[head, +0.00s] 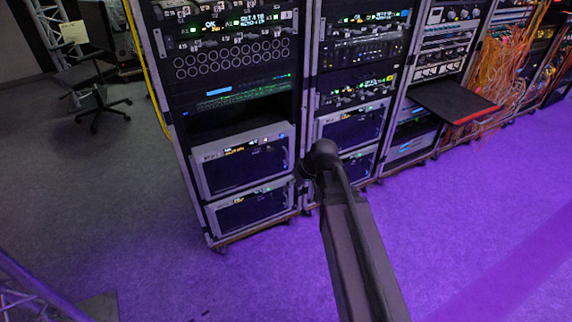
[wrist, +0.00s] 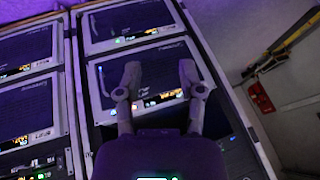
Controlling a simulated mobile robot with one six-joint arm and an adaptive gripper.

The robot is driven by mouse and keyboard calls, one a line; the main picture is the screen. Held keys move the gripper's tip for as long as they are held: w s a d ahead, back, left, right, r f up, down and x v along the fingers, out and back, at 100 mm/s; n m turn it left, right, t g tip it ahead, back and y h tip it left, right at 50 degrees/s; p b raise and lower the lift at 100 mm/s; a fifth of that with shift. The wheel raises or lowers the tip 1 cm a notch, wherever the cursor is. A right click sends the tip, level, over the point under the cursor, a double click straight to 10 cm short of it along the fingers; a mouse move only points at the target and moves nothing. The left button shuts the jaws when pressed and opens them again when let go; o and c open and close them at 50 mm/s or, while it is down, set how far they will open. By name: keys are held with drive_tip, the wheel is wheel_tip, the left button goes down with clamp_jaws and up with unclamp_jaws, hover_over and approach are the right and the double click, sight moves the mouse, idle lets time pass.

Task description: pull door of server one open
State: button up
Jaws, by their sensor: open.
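Several glass-fronted server units with pale frames sit low in the racks; no readable label marks which is server one. In the head view, the left rack holds an upper unit (head: 238,168) and a lower unit (head: 248,210), both with shut-looking doors. My gripper (wrist: 160,74) is open and empty in the wrist view, its two fingers spread before a server door (wrist: 118,93) of the same kind. Contact with the door cannot be told. The wrist picture looks turned over, with lit displays at the door's lower edge. In the head view, my arm hides the gripper.
The second rack holds two similar units (head: 350,128) to the right. A black shelf with a red edge (head: 452,101) juts out of the third rack. Orange cables (head: 500,60) hang further right. An office chair (head: 95,90) stands back left. The purple-lit floor (head: 480,220) in front is clear.

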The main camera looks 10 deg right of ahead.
drive_tip(key=w+d+f+t+y+b, duration=0.1)
drive_tip(key=w+d+f+t+b, duration=0.2)
drive_tip(key=w+f+b, duration=0.3)
drive_tip(key=w+d+f+n+t+y+b, duration=0.1)
drive_tip(key=w+d+f+t+b, duration=0.3)
drive_tip(key=w+b, duration=0.6)
drive_tip(key=w+d+f+n+t+y+b, duration=0.1)
drive_tip(key=w+f+t+b, duration=0.5)
drive_tip(key=b, duration=1.1)
drive_tip(key=w+d+f+y, duration=0.1)
drive_tip(key=d+f, duration=0.1)
drive_tip(key=shift+w+d, duration=0.3)
drive_tip(key=shift+w, duration=0.1)
drive_tip(key=shift+w, duration=0.1)
drive_tip(key=x, duration=1.3)
drive_tip(key=shift+w+a, duration=0.25)
drive_tip(key=shift+a, duration=0.05)
drive_tip(key=shift+c, duration=0.2)
clamp_jaws()
